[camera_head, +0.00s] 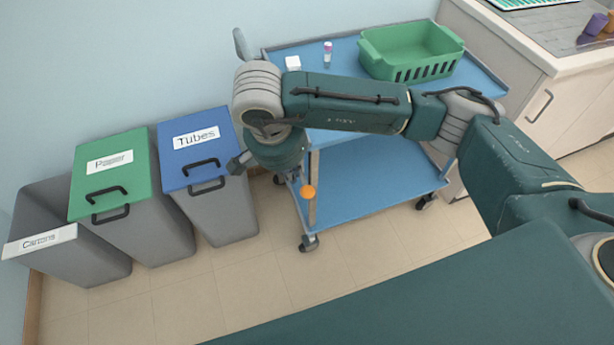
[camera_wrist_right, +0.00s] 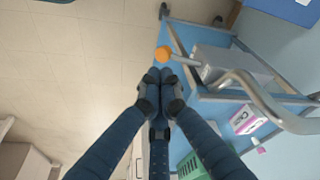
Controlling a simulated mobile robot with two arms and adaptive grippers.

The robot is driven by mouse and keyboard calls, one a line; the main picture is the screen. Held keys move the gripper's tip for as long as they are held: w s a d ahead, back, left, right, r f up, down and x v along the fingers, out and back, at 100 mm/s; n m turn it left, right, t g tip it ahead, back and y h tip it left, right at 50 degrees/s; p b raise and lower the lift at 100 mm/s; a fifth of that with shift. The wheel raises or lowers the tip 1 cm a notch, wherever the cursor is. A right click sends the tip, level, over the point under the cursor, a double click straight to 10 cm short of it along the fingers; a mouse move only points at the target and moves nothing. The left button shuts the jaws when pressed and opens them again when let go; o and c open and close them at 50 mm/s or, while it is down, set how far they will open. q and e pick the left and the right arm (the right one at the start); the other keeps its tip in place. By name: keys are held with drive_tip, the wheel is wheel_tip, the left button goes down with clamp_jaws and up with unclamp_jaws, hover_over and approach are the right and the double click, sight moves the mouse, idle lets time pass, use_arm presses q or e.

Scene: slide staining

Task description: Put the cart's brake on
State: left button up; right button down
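The blue cart (camera_head: 375,190) stands against the wall with two shelves and casters. An orange ball knob (camera_head: 307,192) shows at its left end. In the right wrist view, the orange knob (camera_wrist_right: 162,53) tops a thin lever (camera_wrist_right: 184,61) reaching from a grey box (camera_wrist_right: 232,64) on the cart. My right gripper (camera_head: 293,175) is beside the knob in the head view. In the right wrist view, the right gripper (camera_wrist_right: 158,76) has its fingertips together, with nothing seen between them and the knob just past the tips. My left gripper is out of view.
A green basket (camera_head: 425,68), a small tube (camera_head: 327,54) and a white box (camera_head: 293,63) are on the cart top. Grey bins with green (camera_head: 115,168) and blue (camera_head: 196,147) lids stand left. A counter (camera_head: 530,70) is right. Floor before the cart is clear.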

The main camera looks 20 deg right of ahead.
drive_tip(key=shift+v, duration=1.1)
